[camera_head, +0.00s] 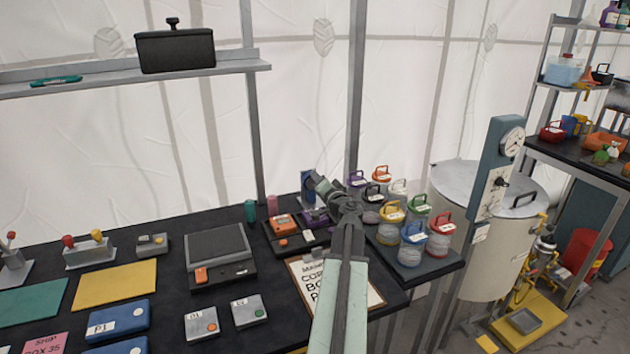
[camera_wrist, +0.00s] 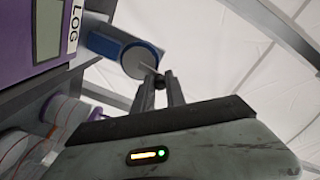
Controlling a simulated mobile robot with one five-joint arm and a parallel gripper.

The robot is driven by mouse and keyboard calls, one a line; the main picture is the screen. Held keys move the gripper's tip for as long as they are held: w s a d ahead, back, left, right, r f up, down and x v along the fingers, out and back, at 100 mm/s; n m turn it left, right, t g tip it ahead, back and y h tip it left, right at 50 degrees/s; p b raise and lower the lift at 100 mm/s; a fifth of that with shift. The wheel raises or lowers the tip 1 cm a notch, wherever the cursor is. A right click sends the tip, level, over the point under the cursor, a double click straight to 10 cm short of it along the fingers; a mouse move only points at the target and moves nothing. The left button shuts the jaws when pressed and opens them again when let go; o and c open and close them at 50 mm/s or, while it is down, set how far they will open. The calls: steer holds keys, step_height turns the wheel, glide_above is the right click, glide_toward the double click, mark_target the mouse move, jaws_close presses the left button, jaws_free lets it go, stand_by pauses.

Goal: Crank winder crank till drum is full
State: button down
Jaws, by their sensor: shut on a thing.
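The small crank handle (camera_wrist: 152,71) is at the plate's edge. My gripper (camera_wrist: 160,82) is shut on the crank handle, whose grip is mostly hidden between the fingertips. In the head view my gripper (camera_head: 318,184) is over the back right of the black bench, beside a dark blue upright part (camera_head: 307,186) that seems to be the winder. How full the drum is cannot be seen.
A purple unit (camera_wrist: 65,45) labelled LOG is close left in the wrist view. Several lidded jars, including a blue-lidded jar (camera_head: 411,247), stand right of my arm. A clipboard (camera_head: 357,285) lies below it. A large white drum (camera_head: 480,240) stands further right.

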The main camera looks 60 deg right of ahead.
steer(key=shift+s+d+f+m+b, duration=0.35)
steer(key=shift+d+f+m+b, duration=0.15)
steer(key=shift+m, duration=2)
steer(key=shift+s+d+f+m+b, duration=0.35)
steer(key=shift+f+m+b, duration=0.25)
steer(key=shift+m, duration=1.9)
steer(key=shift+s+d+f+m+b, duration=0.3)
steer(key=shift+d+f+m+b, duration=0.25)
steer(key=shift+m, duration=1.95)
steer(key=c, duration=1.4)
jaws_free()
steer(key=shift+o, duration=0.2)
steer(key=v, duration=0.8)
steer(key=shift+d, duration=0.1)
